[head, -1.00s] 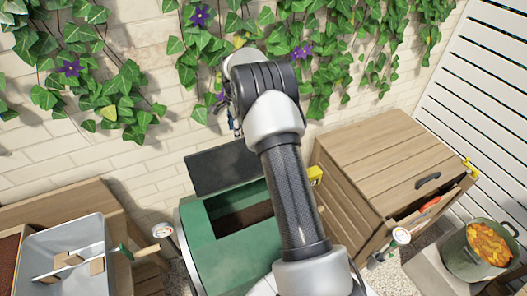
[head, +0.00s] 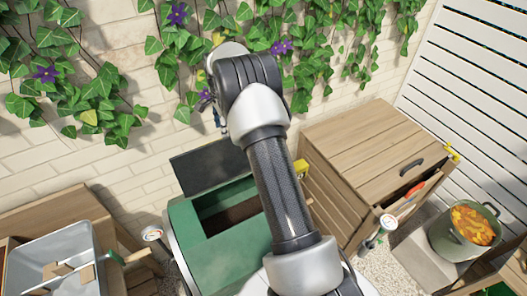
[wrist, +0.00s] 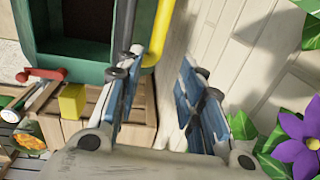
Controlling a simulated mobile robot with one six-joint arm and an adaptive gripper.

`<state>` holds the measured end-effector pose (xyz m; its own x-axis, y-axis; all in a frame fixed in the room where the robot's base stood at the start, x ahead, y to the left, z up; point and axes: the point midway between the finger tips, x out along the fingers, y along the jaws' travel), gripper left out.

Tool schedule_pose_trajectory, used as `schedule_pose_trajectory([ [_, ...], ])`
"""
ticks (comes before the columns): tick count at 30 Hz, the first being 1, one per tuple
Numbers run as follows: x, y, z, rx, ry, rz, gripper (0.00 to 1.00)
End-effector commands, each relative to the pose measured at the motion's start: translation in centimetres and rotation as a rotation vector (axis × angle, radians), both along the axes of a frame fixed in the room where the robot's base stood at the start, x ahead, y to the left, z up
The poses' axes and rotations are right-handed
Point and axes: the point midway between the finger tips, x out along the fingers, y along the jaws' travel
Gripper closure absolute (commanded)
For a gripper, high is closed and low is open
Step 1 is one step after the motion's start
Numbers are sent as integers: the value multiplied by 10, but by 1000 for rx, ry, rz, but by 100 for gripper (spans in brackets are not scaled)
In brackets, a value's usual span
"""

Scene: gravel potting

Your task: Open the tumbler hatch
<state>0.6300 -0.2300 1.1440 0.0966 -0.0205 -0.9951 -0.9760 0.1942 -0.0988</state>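The green tumbler (head: 220,262) stands in the middle of the head view. Its hatch (head: 208,165) is a dark panel that stands raised at the back of the opening. The dark opening (head: 228,208) shows brown material inside. The wrist view shows a green-framed dark opening (wrist: 78,22) at the upper left, with a black bar and a yellow bar (wrist: 163,30) beside it. My gripper (wrist: 166,70) is open, its blue-padded fingers apart with nothing between them. In the head view my arm mostly hides it, close to the wall above the hatch.
A pot of orange leaves (head: 470,225) is at the far right. A grey tray (head: 55,255) is at the lower left. Ivy (head: 185,45) hangs on the brick wall.

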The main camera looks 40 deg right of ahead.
Motion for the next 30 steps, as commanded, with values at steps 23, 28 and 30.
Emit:
schedule_pose_trajectory([
  [23,-108,-8,43,0,0,-3,64],
  [28,-140,-10,56,0,-1,-3,64],
  [30,-153,-11,61,0,0,-4,64],
])
